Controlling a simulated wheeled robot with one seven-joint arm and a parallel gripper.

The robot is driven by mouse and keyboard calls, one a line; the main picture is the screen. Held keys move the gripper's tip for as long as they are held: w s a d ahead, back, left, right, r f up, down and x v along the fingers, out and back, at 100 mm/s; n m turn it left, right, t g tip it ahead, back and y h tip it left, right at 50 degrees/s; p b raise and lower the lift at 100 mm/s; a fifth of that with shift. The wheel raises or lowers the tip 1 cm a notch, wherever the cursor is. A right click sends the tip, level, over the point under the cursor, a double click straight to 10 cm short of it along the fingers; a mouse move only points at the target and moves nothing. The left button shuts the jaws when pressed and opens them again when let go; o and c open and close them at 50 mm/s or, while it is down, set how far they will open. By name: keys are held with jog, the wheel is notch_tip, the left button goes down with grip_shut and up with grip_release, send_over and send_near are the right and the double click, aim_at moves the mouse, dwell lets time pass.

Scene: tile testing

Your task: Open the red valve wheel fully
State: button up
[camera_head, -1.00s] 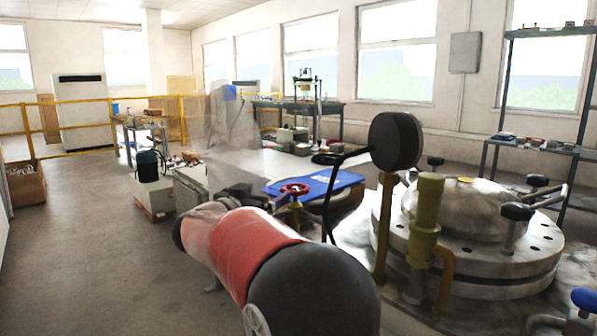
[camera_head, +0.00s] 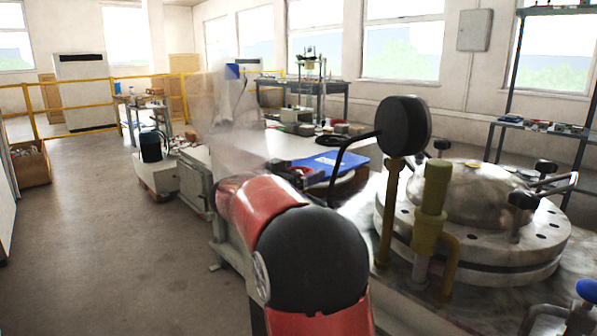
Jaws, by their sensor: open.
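My red and black arm reaches forward from the bottom centre. My dark gripper (camera_head: 288,172) shows small beyond the arm's red forearm, in front of the blue board. It is open, though its fingers are hard to make out. I cannot see the red valve wheel now; the spot where it stood, near the blue board's left front edge, is covered by my arm and gripper. I cannot tell whether the gripper touches the wheel.
A blue board (camera_head: 340,163) lies on the bench beyond. A black round gauge (camera_head: 404,126) on a yellow pipe, a yellow-green valve body (camera_head: 432,203) and a large metal lid (camera_head: 478,190) stand to the right. Open floor (camera_head: 120,230) lies to the left.

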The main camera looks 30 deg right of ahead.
jog(key=c, duration=1)
